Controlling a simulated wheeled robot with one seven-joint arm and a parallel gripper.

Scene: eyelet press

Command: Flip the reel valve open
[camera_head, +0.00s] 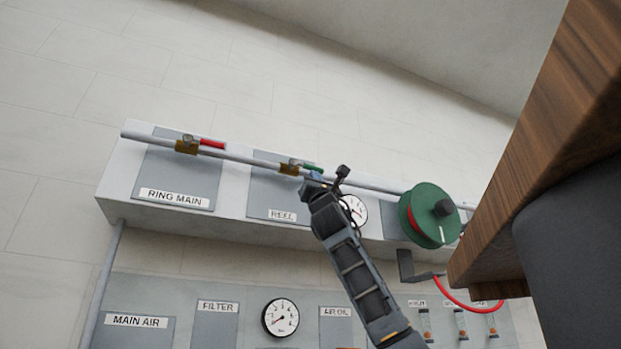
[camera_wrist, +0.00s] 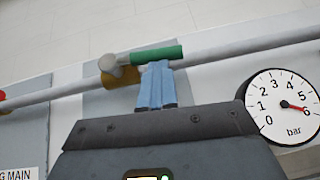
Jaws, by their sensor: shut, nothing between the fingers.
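The reel valve has a brass body (camera_head: 290,168) on the pipe above the REEL label (camera_head: 283,215). Its green handle (camera_wrist: 157,54) lies roughly along the pipe in the wrist view, pointing right from a round metal pivot (camera_wrist: 110,62). My gripper (camera_wrist: 156,72) is shut and empty, its blue fingertips right at the lower edge of the green handle, seeming to touch it. In the head view my gripper (camera_head: 312,183) reaches up to the valve and partly covers the handle.
A ring main valve with a red handle (camera_head: 211,143) sits left on the same pipe (camera_head: 245,158). A gauge (camera_wrist: 284,106) is close on the right, reading about 5 to 6 bar. A green reel (camera_head: 422,228) and a wooden tabletop (camera_head: 540,120) stand further right.

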